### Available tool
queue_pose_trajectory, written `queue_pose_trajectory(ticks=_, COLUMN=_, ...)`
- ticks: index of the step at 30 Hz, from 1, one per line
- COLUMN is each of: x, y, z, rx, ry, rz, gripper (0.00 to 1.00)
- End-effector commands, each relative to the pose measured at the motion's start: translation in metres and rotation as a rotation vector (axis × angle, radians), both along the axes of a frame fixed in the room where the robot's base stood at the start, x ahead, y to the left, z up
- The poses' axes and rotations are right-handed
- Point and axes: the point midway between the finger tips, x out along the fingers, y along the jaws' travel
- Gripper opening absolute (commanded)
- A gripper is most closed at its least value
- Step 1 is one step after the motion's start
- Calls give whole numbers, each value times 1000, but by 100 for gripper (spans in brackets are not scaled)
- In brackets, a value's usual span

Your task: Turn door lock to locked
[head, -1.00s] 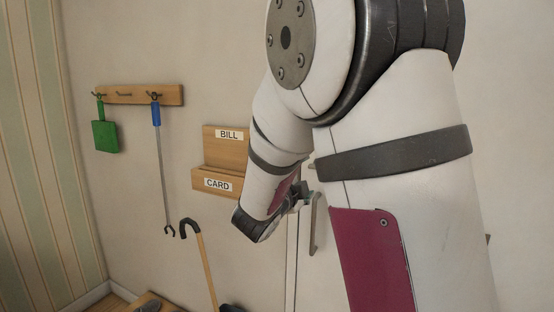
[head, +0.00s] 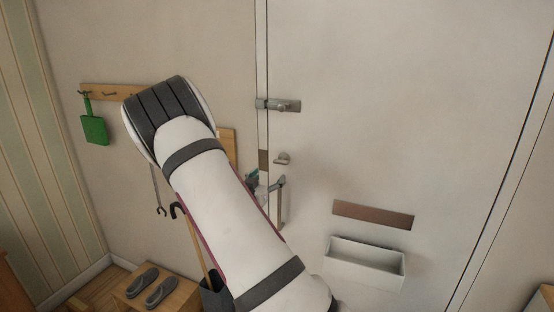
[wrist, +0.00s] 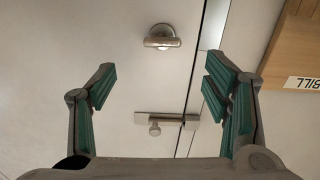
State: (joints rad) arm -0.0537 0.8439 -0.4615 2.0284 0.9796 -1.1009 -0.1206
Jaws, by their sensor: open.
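The door lock is a small metal thumb-turn (head: 282,158) on the white door (head: 390,110), below a sliding bolt (head: 278,105) and above the door handle (head: 281,200). In the wrist view, which looks upside down, the thumb-turn (wrist: 162,40) is at top centre, with its bar lying crosswise. The bolt (wrist: 166,120) shows below it there. My gripper (wrist: 160,85) is open and empty, its teal-padded fingers spread wide. In the head view my gripper (head: 254,182) is small and partly hidden by my arm, lower left of the thumb-turn and apart from it.
A mail slot (head: 373,214) and white box (head: 366,262) are lower right on the door. Left are a hook rail with a green item (head: 94,128), a wooden BILL holder (wrist: 297,60), a cane (head: 196,240) and slippers (head: 150,286) on a low bench.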

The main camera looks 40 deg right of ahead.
Motion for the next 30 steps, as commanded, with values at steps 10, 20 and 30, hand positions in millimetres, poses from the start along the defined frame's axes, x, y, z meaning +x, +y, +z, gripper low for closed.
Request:
queue_pose_trajectory(ticks=10, x=29, y=-47, z=-1, rx=-7, ry=0, rz=-1, gripper=70)
queue_pose_trajectory(ticks=20, x=53, y=-95, z=-1, rx=-8, ry=2, rz=1, gripper=70)
queue_pose_trajectory(ticks=30, x=60, y=-110, z=-1, rx=-9, ry=3, rz=2, gripper=70)
